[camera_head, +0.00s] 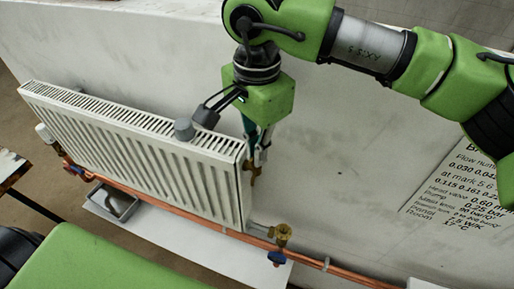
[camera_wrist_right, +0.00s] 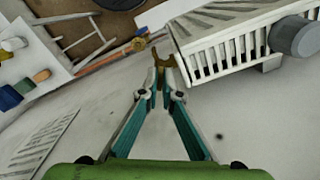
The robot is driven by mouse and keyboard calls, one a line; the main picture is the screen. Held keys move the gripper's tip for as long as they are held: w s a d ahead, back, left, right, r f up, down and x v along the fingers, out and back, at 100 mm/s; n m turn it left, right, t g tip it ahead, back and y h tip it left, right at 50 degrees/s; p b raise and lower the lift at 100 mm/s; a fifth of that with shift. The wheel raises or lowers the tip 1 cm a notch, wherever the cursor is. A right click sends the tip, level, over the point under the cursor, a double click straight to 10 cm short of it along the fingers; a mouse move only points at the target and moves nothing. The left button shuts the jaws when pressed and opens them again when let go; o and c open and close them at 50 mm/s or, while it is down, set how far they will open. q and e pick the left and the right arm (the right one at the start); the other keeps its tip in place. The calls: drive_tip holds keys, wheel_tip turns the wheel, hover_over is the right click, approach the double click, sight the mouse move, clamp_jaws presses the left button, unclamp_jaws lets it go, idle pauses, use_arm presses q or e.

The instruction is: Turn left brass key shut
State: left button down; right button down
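My right gripper (camera_head: 257,160) is in front of the wall, just right of the radiator's (camera_head: 140,150) right end. In the right wrist view, its fingers (camera_wrist_right: 163,82) converge on a small brass, fork-ended piece (camera_wrist_right: 161,60), which looks like a key. That brass piece also shows below the fingertips in the head view (camera_head: 253,174). It is apart from the brass valve (camera_head: 282,234), which stands on the pipe lower right and has a blue handle (camera_head: 276,258). Another fitting with red and blue (camera_head: 66,164) sits at the radiator's lower left. My left gripper is out of view.
Copper pipes (camera_head: 345,273) run below the radiator. A grey cylinder (camera_head: 184,129) is at the radiator's top. A grey tray (camera_head: 116,204) lies on the floor below. A printed notice (camera_head: 468,185) is on the wall at right. The wall between gripper and notice is clear.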

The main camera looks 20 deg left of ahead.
drive_tip(key=shift+f+m+b, duration=0.15)
drive_tip(key=shift+m+b, duration=0.55)
drive_tip(key=shift+b, duration=0.3)
drive_tip(key=m+b, duration=0.6)
drive_tip(key=m, duration=0.1)
drive_tip(key=shift+m, duration=0.4)
drive_tip(key=shift+w+r+m+b, duration=0.1)
drive_tip(key=shift+r+m+b, duration=0.15)
drive_tip(key=shift+m+b, duration=0.85)
drive_tip(key=shift+m+p, duration=0.4)
drive_tip(key=shift+m, duration=0.2)
drive_tip(key=c, duration=2.5)
unclamp_jaws()
drive_tip(key=shift+c, duration=0.2)
